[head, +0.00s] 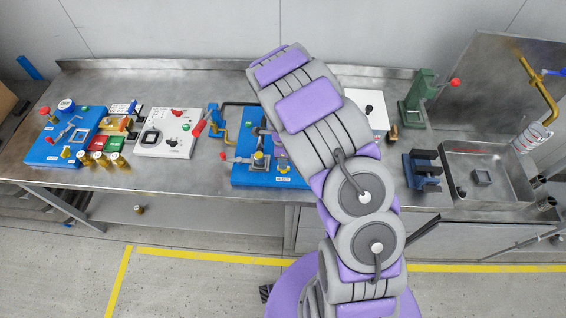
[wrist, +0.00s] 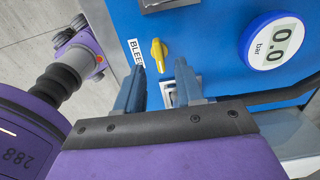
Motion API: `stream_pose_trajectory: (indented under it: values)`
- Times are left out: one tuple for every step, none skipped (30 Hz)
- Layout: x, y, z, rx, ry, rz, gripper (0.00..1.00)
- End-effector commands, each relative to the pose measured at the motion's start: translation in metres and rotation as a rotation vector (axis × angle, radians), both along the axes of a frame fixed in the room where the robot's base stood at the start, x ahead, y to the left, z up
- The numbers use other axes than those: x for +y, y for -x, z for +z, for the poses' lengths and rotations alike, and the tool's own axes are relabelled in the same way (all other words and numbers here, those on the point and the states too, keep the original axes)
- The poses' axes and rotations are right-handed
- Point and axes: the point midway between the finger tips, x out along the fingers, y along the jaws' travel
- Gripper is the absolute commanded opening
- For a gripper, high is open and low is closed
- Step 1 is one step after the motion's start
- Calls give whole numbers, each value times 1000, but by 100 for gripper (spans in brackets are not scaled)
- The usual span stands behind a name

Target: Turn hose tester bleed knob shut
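The yellow bleed knob (wrist: 159,54) stands on a blue panel (wrist: 205,50) in the wrist view, beside a white label (wrist: 136,52) whose visible letters read "BLEE". Its lever runs roughly up and down in the picture. My gripper (wrist: 159,69) is open, with one finger on each side and the knob at or just beyond the fingertips. I cannot tell whether either finger touches it. A round gauge (wrist: 276,41) on the panel reads 0.0 bar. In the head view my arm covers the knob and gripper, above a blue base (head: 262,178) on the bench.
A metal bench (head: 200,85) carries several stations. A white panel (head: 168,132) and another blue board (head: 50,150) stand left. A green press (head: 417,95), a dark blue fixture (head: 422,170) and a sink (head: 490,165) stand right. A dark hose (wrist: 275,97) runs beside the fingers.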

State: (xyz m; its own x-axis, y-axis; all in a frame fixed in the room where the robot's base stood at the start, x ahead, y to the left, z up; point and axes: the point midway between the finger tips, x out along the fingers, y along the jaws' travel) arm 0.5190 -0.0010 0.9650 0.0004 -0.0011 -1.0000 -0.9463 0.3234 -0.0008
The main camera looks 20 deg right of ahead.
Motion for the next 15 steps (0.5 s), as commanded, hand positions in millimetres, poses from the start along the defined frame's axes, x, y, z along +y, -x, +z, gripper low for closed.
stream_pose_trajectory:
  values:
    - [0, -2, 12, -6, 2, 0, 37]
    - [0, -1, 18, -5, 2, 0, 37]
    - [0, -1, 25, -3, 1, 0, 37]
    - [0, -1, 31, -3, 1, 0, 37]
    - [0, -1, 37, -5, 2, 0, 37]
    - [0, -2, 45, -6, 2, 0, 37]
    - [0, -2, 52, -7, 1, 0, 37]
    - [0, -2, 58, -6, 1, 1, 37]
    - [1, -2, 66, -5, 1, 0, 37]
    - [0, -2, 72, -5, 1, 0, 37]
    - [0, -2, 78, -6, 1, 0, 37]
    - [0, -3, 86, -6, 1, -1, 37]
    - [0, -2, 91, -5, 1, -1, 37]
    - [0, -2, 97, -4, 1, -1, 37]
    - [0, -2, 103, -4, 1, -1, 37]
